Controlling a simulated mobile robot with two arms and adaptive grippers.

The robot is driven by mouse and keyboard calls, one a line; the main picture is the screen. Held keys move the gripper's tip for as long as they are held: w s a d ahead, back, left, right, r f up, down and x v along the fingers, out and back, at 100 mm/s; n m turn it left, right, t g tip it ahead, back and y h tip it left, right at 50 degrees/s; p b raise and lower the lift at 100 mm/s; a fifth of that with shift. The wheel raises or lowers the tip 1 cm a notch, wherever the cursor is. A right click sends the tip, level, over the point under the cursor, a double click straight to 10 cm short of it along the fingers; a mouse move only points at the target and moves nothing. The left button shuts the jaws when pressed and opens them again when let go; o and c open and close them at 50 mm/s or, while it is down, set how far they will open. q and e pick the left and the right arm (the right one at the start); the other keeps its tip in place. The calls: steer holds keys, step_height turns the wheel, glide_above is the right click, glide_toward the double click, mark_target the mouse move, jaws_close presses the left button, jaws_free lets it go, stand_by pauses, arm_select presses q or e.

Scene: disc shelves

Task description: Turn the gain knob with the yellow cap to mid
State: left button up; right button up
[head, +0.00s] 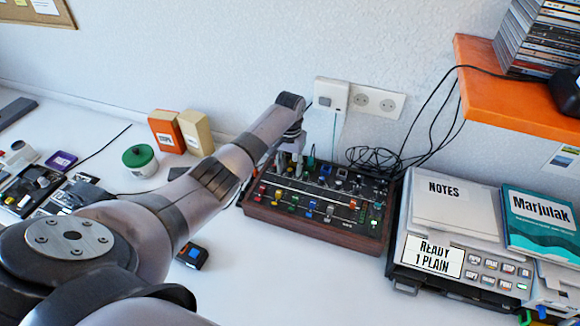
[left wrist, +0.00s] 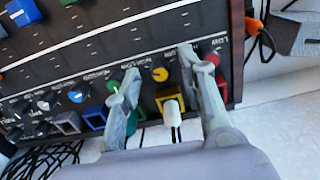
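The mixer (head: 310,228) is a dark console with wooden sides and coloured slider caps, standing on the table near the wall. The gain knob with the yellow cap (left wrist: 160,74) shows in the left wrist view, in the row of coloured knobs; its pointer is too small to read surely. My left gripper (left wrist: 159,62) is open, with one finger on each side of this knob and a gap to it visible. In the head view the left gripper (head: 290,160) points down over the mixer's back left part and hides the knob. My right gripper is out of view.
A red knob (left wrist: 212,58) and a green knob (left wrist: 113,86) flank the fingers closely. Black cables (head: 375,158) lie behind the mixer. A grey machine (head: 455,255) stands right, below an orange shelf (head: 480,85).

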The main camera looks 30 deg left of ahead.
arm_select(q)
steer(key=shift+f, duration=0.35)
steer(key=shift+c, duration=0.3)
jaws_close()
